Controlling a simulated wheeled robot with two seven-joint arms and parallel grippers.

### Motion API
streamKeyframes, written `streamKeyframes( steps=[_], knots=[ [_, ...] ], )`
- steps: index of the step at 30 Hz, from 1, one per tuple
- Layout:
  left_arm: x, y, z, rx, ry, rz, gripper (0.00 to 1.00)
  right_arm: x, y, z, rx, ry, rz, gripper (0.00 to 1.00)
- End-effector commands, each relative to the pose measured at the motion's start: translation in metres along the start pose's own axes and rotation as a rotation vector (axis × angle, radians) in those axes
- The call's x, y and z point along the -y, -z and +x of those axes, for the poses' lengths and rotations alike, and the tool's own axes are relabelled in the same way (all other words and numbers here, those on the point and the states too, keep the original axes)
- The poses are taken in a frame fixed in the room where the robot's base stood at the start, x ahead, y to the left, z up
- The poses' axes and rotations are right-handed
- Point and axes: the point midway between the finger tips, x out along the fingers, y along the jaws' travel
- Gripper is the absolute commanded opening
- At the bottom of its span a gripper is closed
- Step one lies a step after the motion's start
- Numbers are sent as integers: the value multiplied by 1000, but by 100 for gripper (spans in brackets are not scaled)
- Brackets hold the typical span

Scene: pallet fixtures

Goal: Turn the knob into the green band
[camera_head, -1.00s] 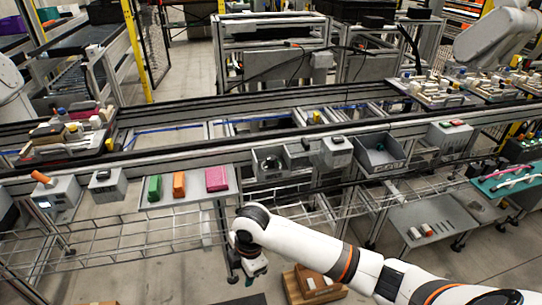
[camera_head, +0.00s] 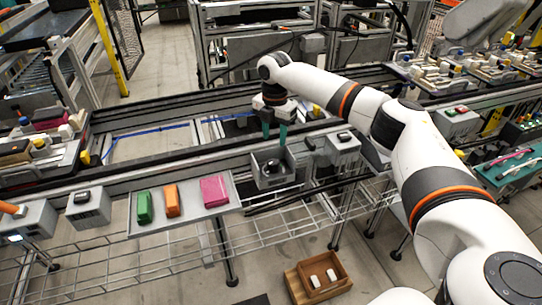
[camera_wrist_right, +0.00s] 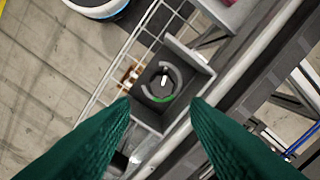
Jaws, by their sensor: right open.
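The knob (camera_head: 272,167) is dark and sits inside a grey open-topped housing (camera_head: 259,184) on the near rail. In the right wrist view the knob (camera_wrist_right: 164,82) is a dark disc with a white pointer mark, in the middle of the grey housing (camera_wrist_right: 188,53). A grey arc curves around its upper side. The green band (camera_wrist_right: 161,100) is a short arc at its lower side, and the white mark is not on it. My right gripper (camera_head: 275,138) is open and empty above the housing, its green fingers pointing down, apart from the knob. My left gripper is out of view.
A tray (camera_head: 184,218) with green, orange and pink blocks lies to the left. The conveyor rail (camera_head: 160,160) runs behind. A wooden box (camera_head: 318,277) sits on the floor below.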

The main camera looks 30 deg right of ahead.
Motion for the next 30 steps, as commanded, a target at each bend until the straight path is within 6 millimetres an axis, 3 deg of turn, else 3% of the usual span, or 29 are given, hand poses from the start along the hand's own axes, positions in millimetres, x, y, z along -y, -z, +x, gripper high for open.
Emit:
streamKeyframes(
  steps=[3, 6, 15, 27, 30],
  knots=[
    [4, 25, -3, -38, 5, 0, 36, -1, 0, 26, 1, -4, 1, 43],
    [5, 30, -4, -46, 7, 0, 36, -1, -1, 46, 1, -5, 0, 43],
    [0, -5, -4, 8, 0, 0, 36, 0, -1, 89, 0, -1, 0, 43],
    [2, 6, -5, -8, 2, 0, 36, 0, -1, 97, 0, 0, 0, 43],
    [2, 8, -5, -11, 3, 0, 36, 0, -1, 97, 0, 0, 0, 26]
  ],
)
